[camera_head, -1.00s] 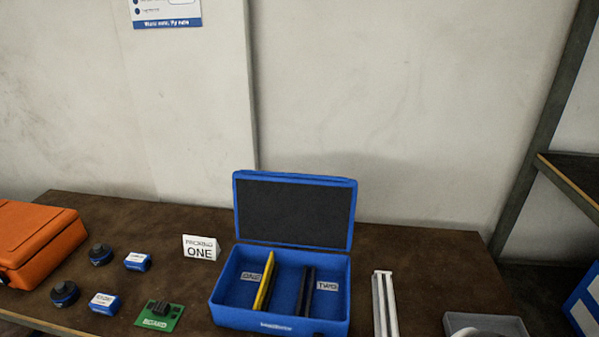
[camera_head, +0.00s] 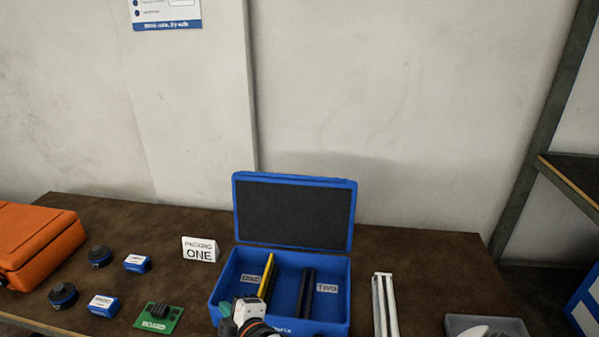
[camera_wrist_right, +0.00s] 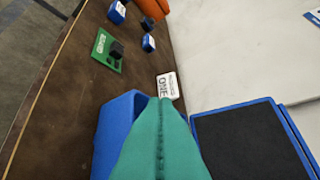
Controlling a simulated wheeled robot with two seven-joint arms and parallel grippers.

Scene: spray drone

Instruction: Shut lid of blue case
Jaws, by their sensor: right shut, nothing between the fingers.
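The blue case (camera_head: 339,305) stands on the brown table with its lid (camera_head: 293,212) open, raised at the back and showing a dark inner face. Inside are an upright yellow plate (camera_head: 265,274) near a label ONE and a dark plate (camera_head: 306,292) near a label TWO. My right gripper (camera_head: 226,317) is at the case's front left, overlapping its front wall in the head view; contact is unclear. In the right wrist view its green fingers (camera_wrist_right: 161,104) are shut and empty, between the case (camera_wrist_right: 117,122) and the lid (camera_wrist_right: 248,142). My left gripper is not in view.
A PACKING ONE card (camera_head: 200,249) stands left of the case. A green board (camera_head: 159,318), several small blue and dark items and an orange case (camera_head: 38,243) lie further left. White rods (camera_head: 385,304) and a grey tray (camera_head: 486,324) are on the right. A wall rises behind.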

